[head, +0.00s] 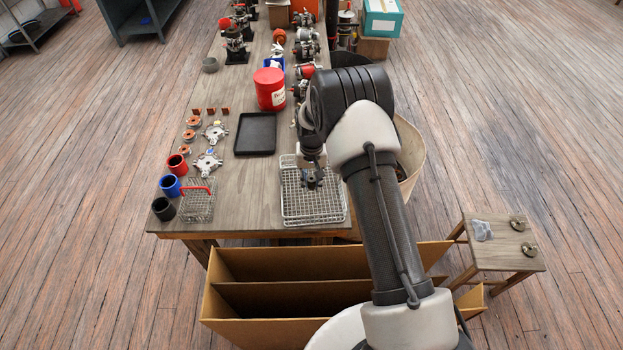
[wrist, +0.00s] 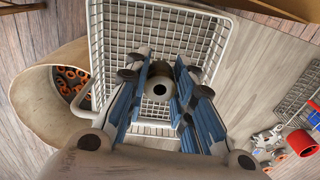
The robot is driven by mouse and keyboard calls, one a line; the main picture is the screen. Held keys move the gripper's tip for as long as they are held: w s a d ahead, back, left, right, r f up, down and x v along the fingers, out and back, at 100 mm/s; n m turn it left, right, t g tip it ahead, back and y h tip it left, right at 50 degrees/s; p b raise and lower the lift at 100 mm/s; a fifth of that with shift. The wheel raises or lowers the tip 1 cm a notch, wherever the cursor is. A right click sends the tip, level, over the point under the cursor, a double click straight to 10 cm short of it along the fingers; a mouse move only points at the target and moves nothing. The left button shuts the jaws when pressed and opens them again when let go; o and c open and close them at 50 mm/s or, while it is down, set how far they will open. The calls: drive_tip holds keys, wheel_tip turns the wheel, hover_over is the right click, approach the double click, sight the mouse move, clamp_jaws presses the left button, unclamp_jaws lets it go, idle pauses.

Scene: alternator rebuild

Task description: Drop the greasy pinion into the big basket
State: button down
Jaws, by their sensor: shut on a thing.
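The big wire basket (head: 318,217) sits near the table's front right corner, and it fills the middle of the wrist view (wrist: 215,35). My gripper (head: 312,182) is over this basket, pointing down. In the wrist view its blue-padded fingers (wrist: 160,90) are shut on the pinion (wrist: 160,86), a small pale-grey round part with a dark centre hole. The pinion is seen end-on against the basket's mesh. Its height above the basket floor is hard to tell. In the head view I cannot make it out from the gripper.
A small wire basket with a red handle (head: 185,206) stands to the left, beside red, blue and black cups. A black tray (head: 255,151) and red canister (head: 269,98) lie behind. A large round bin (wrist: 38,92) with orange rings stands beside the table, right in the head view.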

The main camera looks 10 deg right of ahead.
drive_tip(key=shift+f+b, duration=1.9)
drive_tip(key=shift+f, duration=0.75)
drive_tip(key=c, duration=1.3)
unclamp_jaws()
drive_tip(key=shift+r, duration=0.1)
wheel_tip(320, 180, up, 9)
drive_tip(key=p, duration=0.4)
drive_tip(key=shift+p, duration=0.35)
